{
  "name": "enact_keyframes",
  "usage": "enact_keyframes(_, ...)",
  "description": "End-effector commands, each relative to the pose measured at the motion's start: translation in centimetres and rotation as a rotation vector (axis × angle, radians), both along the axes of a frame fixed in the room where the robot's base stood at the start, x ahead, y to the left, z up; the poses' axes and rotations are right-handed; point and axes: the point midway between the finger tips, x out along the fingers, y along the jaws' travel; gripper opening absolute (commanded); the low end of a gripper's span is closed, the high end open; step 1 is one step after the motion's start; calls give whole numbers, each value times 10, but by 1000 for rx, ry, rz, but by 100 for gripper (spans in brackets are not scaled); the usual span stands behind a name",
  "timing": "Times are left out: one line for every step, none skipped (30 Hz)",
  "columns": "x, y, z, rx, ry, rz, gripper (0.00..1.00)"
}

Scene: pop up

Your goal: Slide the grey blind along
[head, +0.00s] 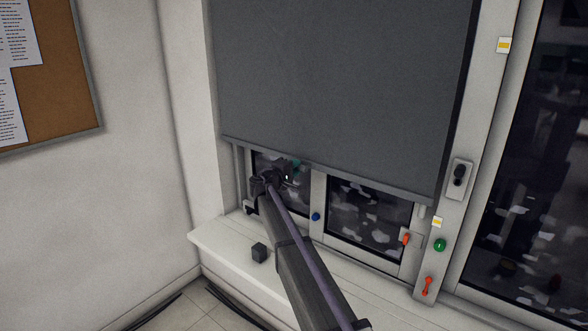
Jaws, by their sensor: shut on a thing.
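The grey blind (340,85) hangs over the upper part of the window in the head view, drawn most of the way down. Its bottom bar (370,186) runs slanted across the window, with a strip of glass showing below. My gripper (289,171) is at the bottom bar, left of its middle, and is shut on the blind's lower edge. The exact contact is small and partly hidden by the wrist.
A corkboard (62,60) hangs at left.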

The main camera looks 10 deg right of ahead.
Motion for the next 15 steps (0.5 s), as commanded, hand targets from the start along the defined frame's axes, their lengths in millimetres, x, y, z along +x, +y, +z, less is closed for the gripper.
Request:
enact_keyframes(0,0,1,-1,-1,0,3)
enact_keyframes(0,0,1,-1,-1,0,3)
enact_keyframes(0,0,1,-1,-1,0,3)
enact_keyframes(0,0,0,-1,-1,0,3)
enact_keyframes(0,0,0,-1,-1,0,3)
enact_keyframes(0,0,-2,-1,-1,0,3)
enact_keyframes(0,0,-4,-1,-1,0,3)
enact_keyframes(0,0,-6,-1,-1,0,3)
enact_keyframes(0,0,-9,-1,-1,0,3)
enact_keyframes(0,0,-11,-1,-1,0,3)
enact_keyframes(0,0,-14,-1,-1,0,3)
enact_keyframes(0,0,-17,-1,-1,0,3)
enact_keyframes(0,0,-19,-1,-1,0,3)
enact_keyframes(0,0,-21,-1,-1,0,3)
enact_keyframes(0,0,-24,-1,-1,0,3)
